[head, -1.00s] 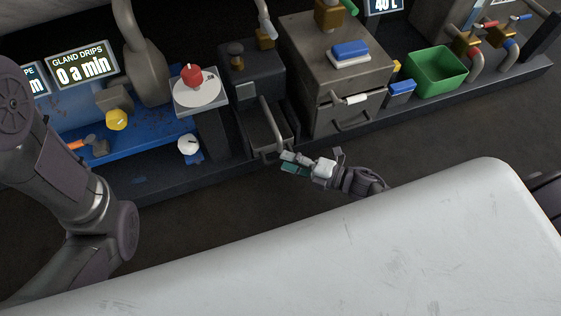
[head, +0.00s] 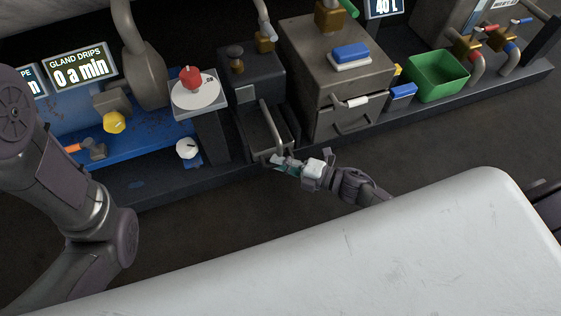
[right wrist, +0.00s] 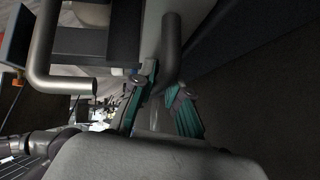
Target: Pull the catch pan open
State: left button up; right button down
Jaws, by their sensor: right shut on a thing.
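The catch pan (head: 259,143) is a dark, open-topped grey tray at the foot of the machine, below a bent pipe. It stands partly out from under the block behind it. My right gripper (head: 281,164) is at the pan's front edge, with teal fingers shut on what looks like its handle; the fingers hide most of the grip. In the right wrist view the teal fingers (right wrist: 160,108) close on a grey part beside a rounded bar. My left arm crosses the left of the head view, but its gripper is out of view.
A grey cabinet (head: 340,70) with a drawer handle stands right of the pan. A pedestal with a white disc and red knob (head: 191,76) stands left. A green bin (head: 437,75) is farther right. Bare dark floor lies in front of the pan.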

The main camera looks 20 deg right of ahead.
jog(key=s+p, duration=0.4)
jog(key=s, duration=0.8)
jog(key=shift+s+d, duration=0.2)
jog(key=c, duration=1.2)
grip_release()
jog(key=shift+o, duration=0.2)
jog(key=shift+p, duration=0.3)
jog(key=v, duration=1.2)
